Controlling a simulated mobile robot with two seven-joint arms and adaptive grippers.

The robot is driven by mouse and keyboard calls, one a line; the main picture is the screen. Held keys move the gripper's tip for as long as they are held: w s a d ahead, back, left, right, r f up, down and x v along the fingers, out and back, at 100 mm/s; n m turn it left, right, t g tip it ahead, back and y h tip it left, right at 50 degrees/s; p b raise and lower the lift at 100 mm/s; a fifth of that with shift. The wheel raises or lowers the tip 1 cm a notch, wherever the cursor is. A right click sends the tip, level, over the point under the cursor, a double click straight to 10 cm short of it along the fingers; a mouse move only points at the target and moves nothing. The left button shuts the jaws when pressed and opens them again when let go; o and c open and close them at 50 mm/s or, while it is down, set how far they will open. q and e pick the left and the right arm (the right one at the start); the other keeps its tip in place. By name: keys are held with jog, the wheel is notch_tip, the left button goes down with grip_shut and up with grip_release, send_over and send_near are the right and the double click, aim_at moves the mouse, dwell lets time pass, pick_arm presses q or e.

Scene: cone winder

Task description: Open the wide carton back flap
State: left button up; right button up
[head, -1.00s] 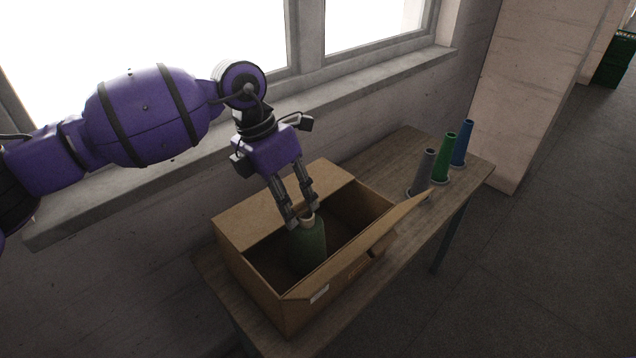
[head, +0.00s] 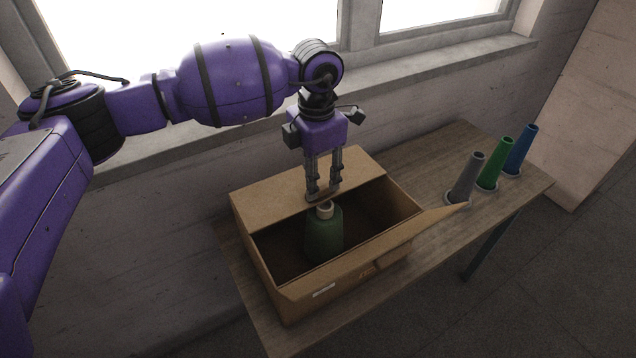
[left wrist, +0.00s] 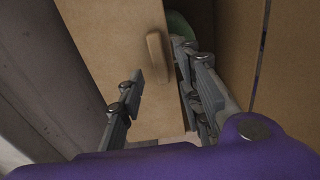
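The wide cardboard carton (head: 262,262) stands open on the table. Its back flap (head: 290,190) is a plain brown panel leaning in over the rear of the opening. A small rounded tab shows on the flap in the left wrist view (left wrist: 158,58). My left gripper (head: 322,196) points down at the flap's inner edge, above and just behind the green yarn cone (head: 324,237) inside the carton. In the left wrist view its fingers (left wrist: 162,72) are apart, with the tab seen between them. Whether they touch the flap is unclear. My right gripper is out of view.
Grey (head: 465,178), green (head: 495,163) and blue (head: 521,150) tubes stand on the table (head: 425,180) right of the carton. The carton's right flap (head: 432,222) sticks outward. The wall and window sill (head: 420,58) run close behind the table.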

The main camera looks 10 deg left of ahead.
pick_arm(q)
jog(key=shift+d+f, duration=0.1)
jog(key=shift+f, duration=1.2)
grip_shut()
